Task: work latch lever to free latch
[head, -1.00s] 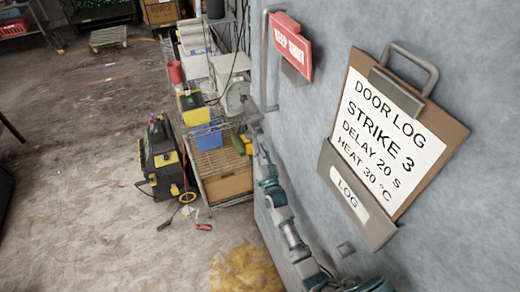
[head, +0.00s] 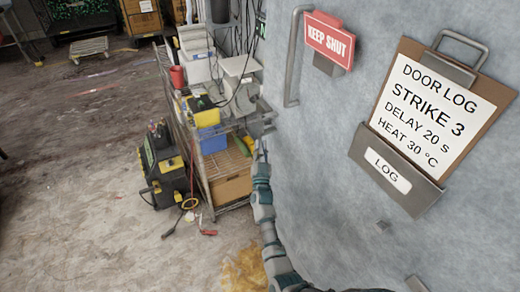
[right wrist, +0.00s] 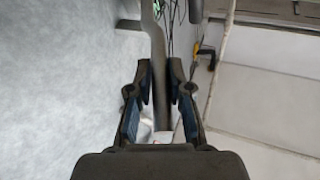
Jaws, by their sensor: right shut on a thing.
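My right arm reaches up along the grey door to my right gripper (head: 260,135), small in the head view beside the door's left edge. In the right wrist view my right gripper (right wrist: 160,98) has its two dark fingers closed around a grey bar, the latch lever (right wrist: 157,55), which runs up out of the picture. The lever's far end and the latch itself cannot be made out. My left gripper is not in view.
The door carries a vertical pull handle (head: 293,60), a red KEEP SHUT sign (head: 330,40) and a door log clipboard (head: 440,110). A loaded wire shelf (head: 215,150) stands close left of my gripper.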

